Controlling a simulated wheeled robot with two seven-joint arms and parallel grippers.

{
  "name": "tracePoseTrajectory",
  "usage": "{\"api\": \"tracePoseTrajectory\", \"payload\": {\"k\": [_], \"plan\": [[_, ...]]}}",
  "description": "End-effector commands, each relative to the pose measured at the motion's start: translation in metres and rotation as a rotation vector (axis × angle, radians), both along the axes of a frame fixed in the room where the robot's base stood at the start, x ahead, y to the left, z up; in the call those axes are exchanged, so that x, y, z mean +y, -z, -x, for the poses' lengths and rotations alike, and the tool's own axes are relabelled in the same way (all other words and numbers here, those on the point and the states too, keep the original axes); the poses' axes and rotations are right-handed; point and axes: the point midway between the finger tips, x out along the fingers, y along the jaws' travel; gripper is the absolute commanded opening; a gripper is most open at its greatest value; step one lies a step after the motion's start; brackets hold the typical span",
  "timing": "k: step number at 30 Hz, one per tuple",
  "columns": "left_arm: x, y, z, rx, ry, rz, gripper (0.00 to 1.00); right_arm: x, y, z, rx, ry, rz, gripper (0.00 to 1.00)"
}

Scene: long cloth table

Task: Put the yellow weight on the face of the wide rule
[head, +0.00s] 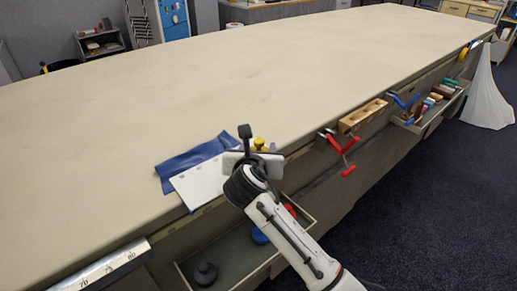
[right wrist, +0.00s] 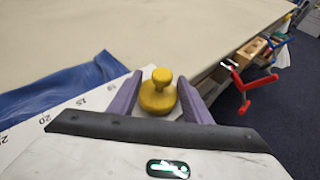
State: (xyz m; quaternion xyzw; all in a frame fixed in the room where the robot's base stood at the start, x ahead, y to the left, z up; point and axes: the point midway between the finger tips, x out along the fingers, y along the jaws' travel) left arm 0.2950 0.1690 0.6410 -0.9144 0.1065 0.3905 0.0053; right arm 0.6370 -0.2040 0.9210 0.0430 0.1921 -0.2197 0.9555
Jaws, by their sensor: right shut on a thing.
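The yellow weight (head: 259,143) is a round knobbed piece, seen larger in the right wrist view (right wrist: 158,95). My right gripper (right wrist: 158,98) is shut on it, with a purple finger on each side. The wide rule is a white strip with numbers (head: 198,181) lying at the table's near edge, partly over blue cloth; it also shows in the right wrist view (right wrist: 62,116). The weight is at the right end of the visible rule. My gripper hides its underside, so I cannot tell whether it touches the rule. My left gripper is not in view.
Blue cloth (head: 188,161) lies beside the rule. An open drawer (head: 228,262) below holds a black weight (head: 205,273) and others. Red clamp (head: 343,146), wooden block (head: 362,115) and a loaded bin (head: 443,109) line the edge rightward. The tabletop (head: 250,80) beyond is clear.

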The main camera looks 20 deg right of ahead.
Motion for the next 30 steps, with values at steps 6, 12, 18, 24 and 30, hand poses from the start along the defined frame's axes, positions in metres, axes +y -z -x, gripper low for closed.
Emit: {"api": "tracePoseTrajectory", "payload": {"k": [6, 12, 18, 24, 30], "plan": [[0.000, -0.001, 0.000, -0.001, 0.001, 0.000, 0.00, 0.000, -0.004, -0.001, -0.008, -0.001, 0.000, 0.07], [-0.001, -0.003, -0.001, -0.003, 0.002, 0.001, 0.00, 0.000, 0.001, 0.000, -0.002, -0.001, 0.000, 0.60], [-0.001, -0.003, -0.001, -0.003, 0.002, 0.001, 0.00, 0.000, 0.001, 0.000, -0.002, -0.001, 0.000, 0.63], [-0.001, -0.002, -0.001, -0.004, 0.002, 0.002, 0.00, 0.002, -0.003, 0.002, -0.003, -0.001, -0.001, 0.63], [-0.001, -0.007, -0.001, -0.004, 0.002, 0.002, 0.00, 0.016, -0.017, 0.031, -0.003, -0.003, -0.002, 0.63]]}}
